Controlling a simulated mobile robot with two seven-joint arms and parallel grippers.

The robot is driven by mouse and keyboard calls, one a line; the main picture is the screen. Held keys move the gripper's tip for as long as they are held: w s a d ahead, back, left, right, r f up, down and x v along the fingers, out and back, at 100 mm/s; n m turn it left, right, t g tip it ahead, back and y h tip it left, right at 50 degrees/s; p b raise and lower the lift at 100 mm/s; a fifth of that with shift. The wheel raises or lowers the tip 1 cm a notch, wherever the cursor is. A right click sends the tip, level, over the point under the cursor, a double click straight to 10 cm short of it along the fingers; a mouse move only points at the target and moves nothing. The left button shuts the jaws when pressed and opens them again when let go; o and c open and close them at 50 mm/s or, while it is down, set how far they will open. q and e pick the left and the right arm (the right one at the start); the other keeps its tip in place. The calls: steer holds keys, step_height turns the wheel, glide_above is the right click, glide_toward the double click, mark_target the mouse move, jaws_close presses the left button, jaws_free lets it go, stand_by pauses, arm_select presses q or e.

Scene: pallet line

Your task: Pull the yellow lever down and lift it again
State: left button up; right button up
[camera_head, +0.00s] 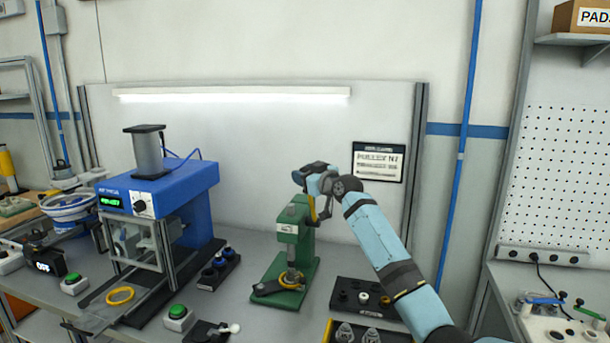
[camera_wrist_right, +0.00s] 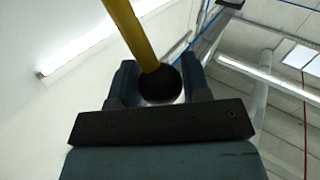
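The yellow lever (camera_head: 313,210) is on the green press (camera_head: 292,240) in the middle of the bench; only a short part shows beside the press head. In the right wrist view the yellow lever (camera_wrist_right: 132,30) ends in a round black knob (camera_wrist_right: 160,86). My right gripper (camera_wrist_right: 160,84) has its two fingers on either side of the knob and appears closed on it. In the head view my right gripper (camera_head: 312,176) is at the top of the press, hiding the knob. My left gripper is not in view.
A blue machine (camera_head: 165,190) stands left of the press. A black tray (camera_head: 360,297) with small parts lies right of it, under my right arm. A green button box (camera_head: 178,318) and a yellow ring (camera_head: 120,295) are at the front left. A sign (camera_head: 378,162) hangs behind.

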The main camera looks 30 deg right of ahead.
jaws_close()
arm_select(q)
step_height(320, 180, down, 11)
steer(key=b, duration=1.5)
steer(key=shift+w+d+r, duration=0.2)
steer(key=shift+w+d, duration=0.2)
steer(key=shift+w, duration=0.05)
arm_select(e)
steer(key=s+a+f+n+t+y, duration=0.2)
steer(key=s+a+f+n, duration=0.2)
steer(key=f, duration=0.4)
steer(key=s+a+f+n+t+y, duration=0.2)
steer(key=a+f+n, duration=0.3)
steer(key=f, duration=0.4)
steer(key=shift+s+a+n, duration=0.15)
steer(key=shift+s+n, duration=0.7)
steer(key=shift+n, duration=0.05)
steer(key=shift+o, duration=2.4)
jaws_free()
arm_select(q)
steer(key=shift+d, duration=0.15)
arm_select(e)
steer(key=shift+y, duration=0.3)
